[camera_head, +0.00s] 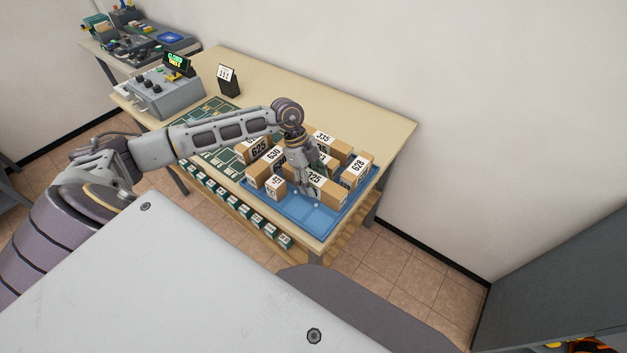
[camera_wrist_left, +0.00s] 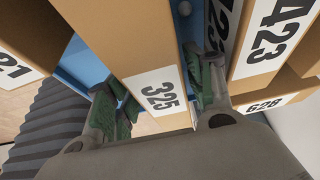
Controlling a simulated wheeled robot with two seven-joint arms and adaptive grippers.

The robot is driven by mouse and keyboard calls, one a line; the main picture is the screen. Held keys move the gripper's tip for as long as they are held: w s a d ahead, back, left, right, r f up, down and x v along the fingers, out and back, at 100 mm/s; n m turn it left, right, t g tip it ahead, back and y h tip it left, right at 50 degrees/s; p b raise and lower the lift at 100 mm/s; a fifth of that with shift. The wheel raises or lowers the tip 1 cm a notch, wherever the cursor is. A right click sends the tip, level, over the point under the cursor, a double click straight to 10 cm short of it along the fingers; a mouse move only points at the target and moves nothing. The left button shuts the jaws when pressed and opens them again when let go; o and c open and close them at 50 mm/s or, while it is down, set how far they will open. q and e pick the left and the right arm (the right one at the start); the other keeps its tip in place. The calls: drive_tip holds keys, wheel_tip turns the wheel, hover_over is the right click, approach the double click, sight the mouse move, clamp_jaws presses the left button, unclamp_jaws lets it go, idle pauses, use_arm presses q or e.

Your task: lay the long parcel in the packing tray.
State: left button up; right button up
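Several brown cardboard parcels with number labels stand close together in the blue packing tray (camera_head: 322,222) at the table's near right corner. My left gripper (camera_head: 306,188) points down among them. In the left wrist view, its two green-padded fingers (camera_wrist_left: 160,95) lie on either side of the parcel labelled 325 (camera_wrist_left: 140,40), which runs long away from the camera. This parcel also shows in the head view (camera_head: 329,188). The pads are close to its sides, but I cannot tell if both press on it. My right gripper is not in view.
Parcel 423 (camera_wrist_left: 268,35) stands just right of the gripper in the wrist view. Parcel 628 (camera_head: 357,168) is at the tray's right end. A grey control box (camera_head: 165,92) and small sign (camera_head: 228,78) stand farther back. The table's back right is clear.

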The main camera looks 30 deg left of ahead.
use_arm(q)
drive_tip(key=shift+r, duration=0.1)
idle(0.3)
drive_tip(key=v, duration=1.2)
drive_tip(key=shift+r+b, duration=0.1)
drive_tip(key=shift+b, duration=0.2)
